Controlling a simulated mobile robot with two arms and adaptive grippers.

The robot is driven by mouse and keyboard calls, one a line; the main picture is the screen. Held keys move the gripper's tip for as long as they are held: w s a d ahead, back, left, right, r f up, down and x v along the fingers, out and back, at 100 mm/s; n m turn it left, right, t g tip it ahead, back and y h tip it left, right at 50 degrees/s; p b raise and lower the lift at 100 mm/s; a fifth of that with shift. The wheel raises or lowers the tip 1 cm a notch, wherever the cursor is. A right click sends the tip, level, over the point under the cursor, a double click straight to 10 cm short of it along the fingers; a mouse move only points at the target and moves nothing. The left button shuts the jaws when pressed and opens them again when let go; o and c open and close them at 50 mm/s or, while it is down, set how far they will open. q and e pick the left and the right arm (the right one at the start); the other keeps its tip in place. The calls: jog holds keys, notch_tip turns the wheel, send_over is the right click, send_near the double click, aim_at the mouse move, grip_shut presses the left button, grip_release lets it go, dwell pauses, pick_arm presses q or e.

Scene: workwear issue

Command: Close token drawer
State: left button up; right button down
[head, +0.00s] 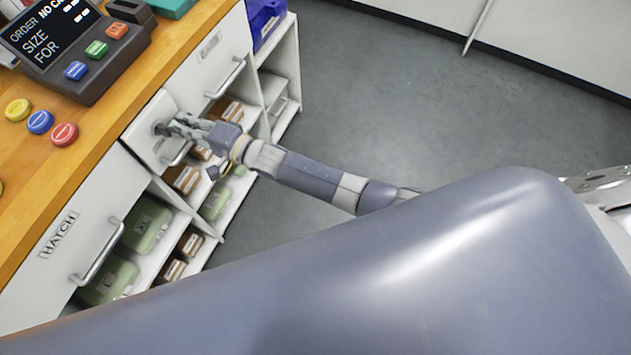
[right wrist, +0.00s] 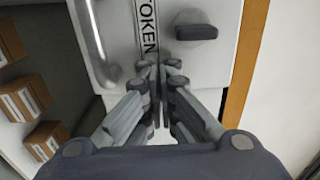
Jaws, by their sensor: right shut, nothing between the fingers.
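The token drawer (head: 146,132) has a small white front under the wooden counter edge. In the right wrist view the drawer front (right wrist: 215,60) carries a label (right wrist: 147,22) reading "TOKEN", a metal bar handle (right wrist: 93,38) and a dark knob or latch (right wrist: 197,32). My right gripper (head: 168,127) is at this front and hides part of it. In the right wrist view the gripper (right wrist: 160,72) has its fingertips together, empty, just below the label; contact cannot be told. How far the drawer stands out is unclear. My left gripper is out of view.
The wooden counter (head: 115,115) holds an order display (head: 70,45) and coloured tokens (head: 40,122). A hatch (head: 62,235) with a bar handle lies left of the drawer. Shelves below hold green cases (head: 146,222) and brown boxes (head: 186,179). Grey floor (head: 390,90) is clear.

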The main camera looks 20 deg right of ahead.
jog(key=shift+x, duration=0.85)
jog(key=shift+r+b, duration=0.15)
jog(key=shift+b, duration=0.15)
